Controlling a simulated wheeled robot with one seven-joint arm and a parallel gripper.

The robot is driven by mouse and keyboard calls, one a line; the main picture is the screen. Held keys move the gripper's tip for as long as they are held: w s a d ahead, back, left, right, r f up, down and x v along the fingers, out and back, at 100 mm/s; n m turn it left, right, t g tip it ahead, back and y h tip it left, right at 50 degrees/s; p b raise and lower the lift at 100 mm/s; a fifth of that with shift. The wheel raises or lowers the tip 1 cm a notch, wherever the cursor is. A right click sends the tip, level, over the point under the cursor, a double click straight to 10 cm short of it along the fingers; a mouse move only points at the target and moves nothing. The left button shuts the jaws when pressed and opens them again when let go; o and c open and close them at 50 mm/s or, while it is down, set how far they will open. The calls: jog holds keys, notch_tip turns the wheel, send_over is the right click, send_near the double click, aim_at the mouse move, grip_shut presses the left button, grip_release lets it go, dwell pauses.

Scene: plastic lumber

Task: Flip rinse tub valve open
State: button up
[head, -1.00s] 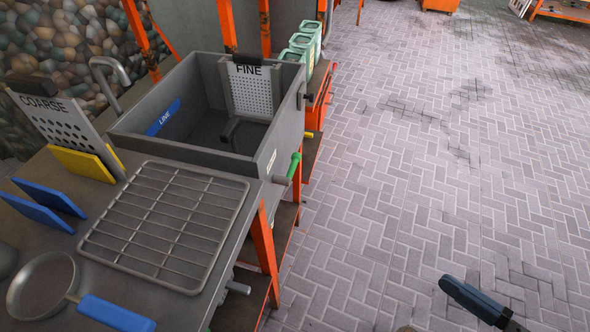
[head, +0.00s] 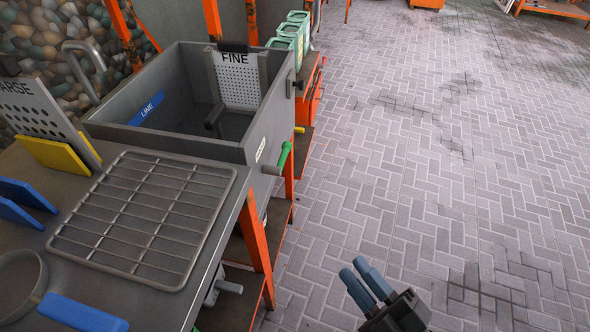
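The grey tub (head: 165,127) stands at the left, with a blue LINE mark inside and a small white label on its outer side that is too small to read. A valve with a green handle (head: 284,157) sticks out of the tub's right side, low near the front corner. The handle is slanted upward. My gripper (head: 353,267) is in the lower middle of the head view, over the paved floor, below and to the right of the valve and well apart from it. Its two blue-grey fingers are slightly apart, with nothing between them.
A wire rack (head: 145,217) lies on the grey bench in front of the tub. A FINE perforated plate (head: 237,80) hangs in the tub. An orange frame leg (head: 256,235) stands below the valve. The paved floor (head: 430,160) to the right is clear.

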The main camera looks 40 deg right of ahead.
jog(key=w+d+f+n+t+b, duration=0.1)
jog(key=w+f+n, duration=0.2)
jog(key=w, duration=0.1)
jog(key=w+d+f+n+t+y+b, duration=0.1)
jog(key=w+d+f+n, duration=0.1)
jog(key=w+f+n, duration=0.1)
jog(key=w+d+f+n+t+y+b, duration=0.1)
jog(key=w+f+n+b, duration=0.1)
jog(key=w+f+n, duration=0.1)
jog(key=shift+w+d+f+n, duration=0.1)
jog(key=shift+w+d+n, duration=0.1)
jog(key=shift+w+n, duration=0.3)
jog(key=shift+w+d+f+n, duration=0.1)
jog(key=shift+w+d+n, duration=0.1)
jog(key=shift+w+n, duration=0.25)
grip_shut()
jog(key=w+d+f+n+t+y+b, duration=0.1)
jog(key=w+d+f+n+y+b, duration=0.2)
jog(key=w+d+n, duration=0.4)
jog(key=f+n+y, duration=0.1)
jog(key=n+y, duration=0.1)
jog(key=n, duration=0.1)
jog(key=shift+n, duration=0.35)
